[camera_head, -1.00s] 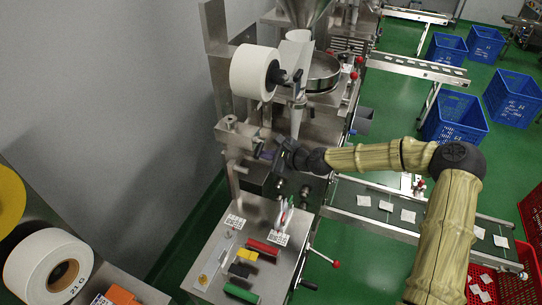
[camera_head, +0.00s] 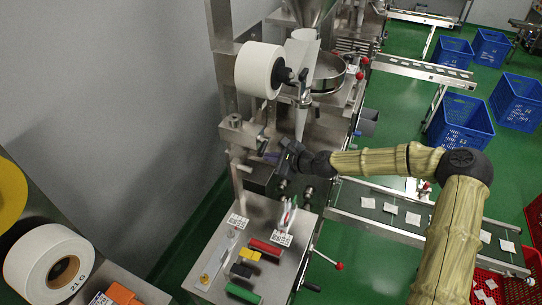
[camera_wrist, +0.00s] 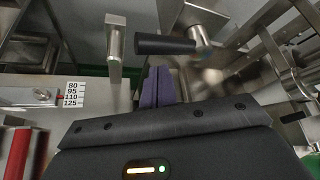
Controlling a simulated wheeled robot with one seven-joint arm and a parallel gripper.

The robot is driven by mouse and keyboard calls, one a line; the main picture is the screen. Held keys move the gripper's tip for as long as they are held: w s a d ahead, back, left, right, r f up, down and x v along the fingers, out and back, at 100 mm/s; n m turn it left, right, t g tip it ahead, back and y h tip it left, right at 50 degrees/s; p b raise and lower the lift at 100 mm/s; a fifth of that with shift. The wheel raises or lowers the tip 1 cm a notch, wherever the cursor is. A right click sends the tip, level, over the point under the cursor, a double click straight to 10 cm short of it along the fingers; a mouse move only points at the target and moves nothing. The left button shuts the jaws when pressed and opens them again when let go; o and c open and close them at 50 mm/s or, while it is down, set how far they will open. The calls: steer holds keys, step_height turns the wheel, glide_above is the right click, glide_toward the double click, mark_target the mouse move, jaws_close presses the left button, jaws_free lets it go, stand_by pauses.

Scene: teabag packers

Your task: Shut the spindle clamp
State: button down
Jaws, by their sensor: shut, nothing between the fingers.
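My gripper (camera_head: 271,158) is at the front of the packing machine, just right of a steel block (camera_head: 238,131) on the upright post. In the wrist view its purple fingers (camera_wrist: 157,86) are shut together with nothing between them. Just beyond the fingertips, a black cylindrical handle (camera_wrist: 164,44) lies sideways, joined at its right end to a steel fitting (camera_wrist: 205,36). This looks like the spindle clamp's lever, but I cannot tell for sure. I see no clear contact with it. In the head view my gripper and wrist hide this area.
A white film roll (camera_head: 259,70) hangs above my gripper. A steel bar (camera_wrist: 115,50) hangs left of the fingers, near a number scale (camera_wrist: 70,95). Below is a bench with red (camera_head: 268,248), yellow and green blocks. A conveyor (camera_head: 375,204) runs to the right.

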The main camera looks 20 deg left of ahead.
steer(key=s+d+r+b, duration=0.1)
steer(key=d+b, duration=0.3)
steer(key=d, duration=0.5)
steer(key=shift+s+r+b, duration=0.15)
steer(key=shift+r+b, duration=0.15)
steer(key=shift+r, duration=0.55)
steer(key=s+d+f+n+g+h, duration=0.3)
steer(key=s+d+f+n+h, duration=0.35)
steer(key=s+f+n, duration=0.35)
steer(key=s+d+r+n+h, duration=0.2)
steer(key=s+d+r+n, duration=0.1)
steer(key=s+d, duration=0.4)
steer(key=s+d+r+n+h, duration=0.3)
steer(key=s+d+r, duration=0.3)
steer(key=d, duration=0.4)
steer(key=shift+s, duration=0.35)
